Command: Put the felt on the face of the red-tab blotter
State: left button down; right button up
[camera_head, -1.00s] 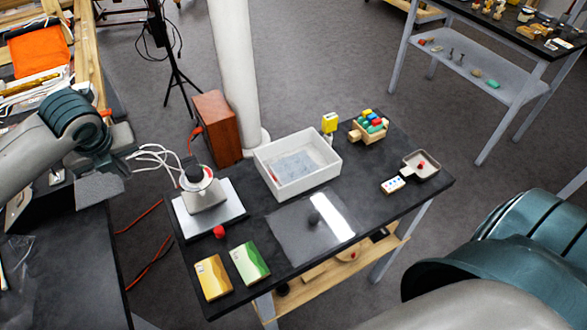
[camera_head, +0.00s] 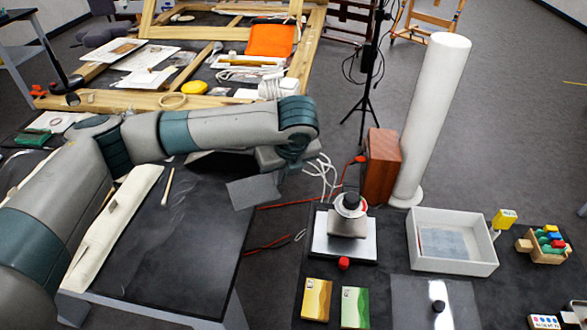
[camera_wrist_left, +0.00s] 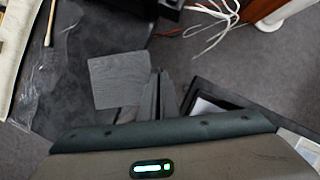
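The felt is a flat dark-grey square (camera_head: 254,191), held out past the left end of the dark worktable. My left gripper (camera_head: 283,166) appears shut on its edge; the fingers are partly hidden in the head view. In the left wrist view the felt (camera_wrist_left: 118,80) sticks out left from the narrow, close-set fingers (camera_wrist_left: 160,92). A small red piece (camera_head: 344,263) sits at the plate's front edge. My right gripper is out of view.
The worktable (camera_head: 385,278) also bears a white tray (camera_head: 485,262), yellow (camera_head: 316,299) and green (camera_head: 355,307) packets, a clear sheet (camera_head: 415,300) and a block rack (camera_head: 541,256). A wooden box (camera_head: 381,168) and white column (camera_head: 432,115) stand behind. A floor gap separates the left bench (camera_head: 185,245).

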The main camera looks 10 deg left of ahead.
pick_arm(q)
jog(key=s+a+n+g, duration=0.1)
jog(key=s+n, duration=0.1)
jog(key=n, duration=0.2)
jog(key=s+a+n+g+y, duration=0.1)
jog(key=s+a+n+g, duration=0.1)
jog(key=n, duration=0.3)
jog(key=s+a+n+g+y, duration=0.1)
jog(key=s+a+n, duration=0.1)
jog(key=s+n, duration=0.1)
jog(key=shift+s+f+n+g, duration=0.25)
jog(key=shift+s+n+g, duration=0.1)
jog(key=shift+n, duration=0.55)
jog(key=s+a+r+n+g+h, duration=0.2)
jog(key=s+n, duration=0.8)
jog(key=n, duration=0.6)
jog(key=a+g+h, duration=0.1)
jog(key=a+h, duration=0.1)
jog(key=a, duration=0.1)
jog(key=shift+g, duration=0.35)
